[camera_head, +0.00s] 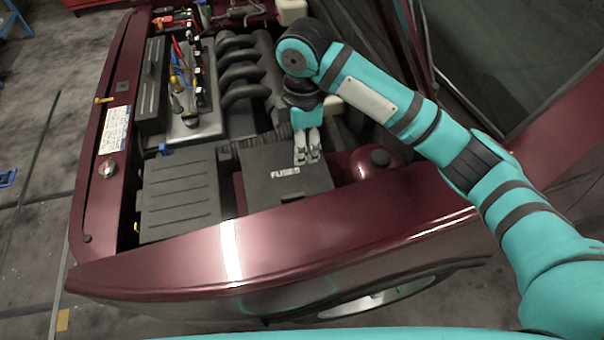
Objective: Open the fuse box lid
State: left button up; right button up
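The fuse box (277,187) is a black box marked "FUSES" in the near part of the engine bay. Its lid lies flat and looks closed. My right gripper (308,158) points down over the lid's right part, close to or touching it; I cannot tell which. Its two pale fingertips sit near each other, and I cannot see whether anything is between them. My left gripper is not in view.
A black ribbed box (180,195) sits left of the fuse box. The dark red fender (290,240) runs along the near side. The engine's black intake pipes (240,75) lie beyond. Tools with coloured handles (180,80) lie on the engine.

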jog(key=p, duration=0.1)
send_over(303, 193)
notch_tip(303, 193, down, 7)
notch_tip(303, 193, down, 9)
jog(key=shift+f+p, duration=0.1)
jog(key=shift+p, duration=0.35)
jog(key=shift+f, duration=0.4)
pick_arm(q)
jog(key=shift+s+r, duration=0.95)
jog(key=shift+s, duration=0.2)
pick_arm(e)
grip_shut()
